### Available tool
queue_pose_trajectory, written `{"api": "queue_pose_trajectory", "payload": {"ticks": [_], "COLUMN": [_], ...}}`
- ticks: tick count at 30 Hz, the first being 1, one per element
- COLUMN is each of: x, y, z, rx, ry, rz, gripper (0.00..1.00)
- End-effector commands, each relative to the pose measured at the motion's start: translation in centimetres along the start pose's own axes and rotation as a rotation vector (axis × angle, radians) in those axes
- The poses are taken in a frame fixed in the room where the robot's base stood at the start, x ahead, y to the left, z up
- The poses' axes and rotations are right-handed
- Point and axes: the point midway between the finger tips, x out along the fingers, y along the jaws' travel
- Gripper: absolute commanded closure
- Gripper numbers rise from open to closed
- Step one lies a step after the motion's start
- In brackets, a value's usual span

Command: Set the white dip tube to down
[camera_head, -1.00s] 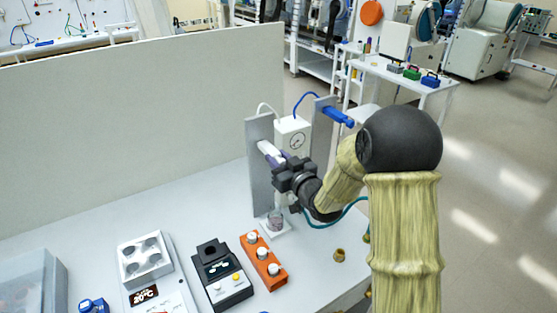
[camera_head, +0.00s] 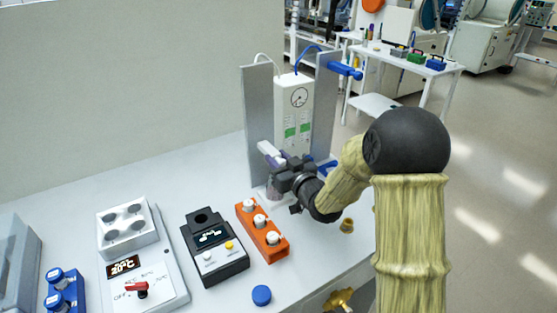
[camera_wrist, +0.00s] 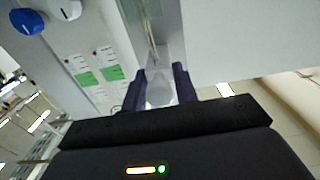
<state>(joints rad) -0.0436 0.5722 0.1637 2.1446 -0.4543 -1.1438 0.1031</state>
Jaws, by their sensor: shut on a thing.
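The white dip tube's holder (camera_head: 269,149) sits low on a grey upright post (camera_head: 259,108), just above a small clear vessel (camera_head: 271,188). My gripper (camera_head: 283,164) is at this holder and shut on it. In the wrist view, my gripper (camera_wrist: 159,88) has its dark purple fingers on both sides of a pale rounded piece (camera_wrist: 160,92) of the holder. The tube's lower end and how deep it reaches are hidden by my gripper.
A blue holder (camera_head: 340,68) sits high on a second post to the right. A white gauge box (camera_head: 299,95) with tubing stands between the posts. An orange rack (camera_head: 262,232), a black instrument (camera_head: 214,248) and a hotplate (camera_head: 144,274) stand in front. A blue cap (camera_head: 261,295) lies nearby.

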Motion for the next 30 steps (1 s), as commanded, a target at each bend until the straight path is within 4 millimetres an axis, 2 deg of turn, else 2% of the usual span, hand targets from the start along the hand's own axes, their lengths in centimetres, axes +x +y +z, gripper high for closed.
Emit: {"api": "queue_pose_trajectory", "payload": {"ticks": [3,15,16,18,26,30], "x": [-0.03,-0.03,-0.03,-0.03,-0.04,-0.66], "y": [-0.02,-0.03,-0.03,-0.02,-0.01,0.04], "z": [0.76,0.77,0.77,0.76,0.72,0.79], "rx": [0.001,0.001,0.001,0.001,0.001,0.0], "ry": [-0.002,-0.003,-0.003,-0.003,-0.001,-0.002], "rz": [0.0,0.0,0.0,0.0,0.0,0.001], "gripper": [1.0,1.0,0.67,0.56,0.56,0.56]}}
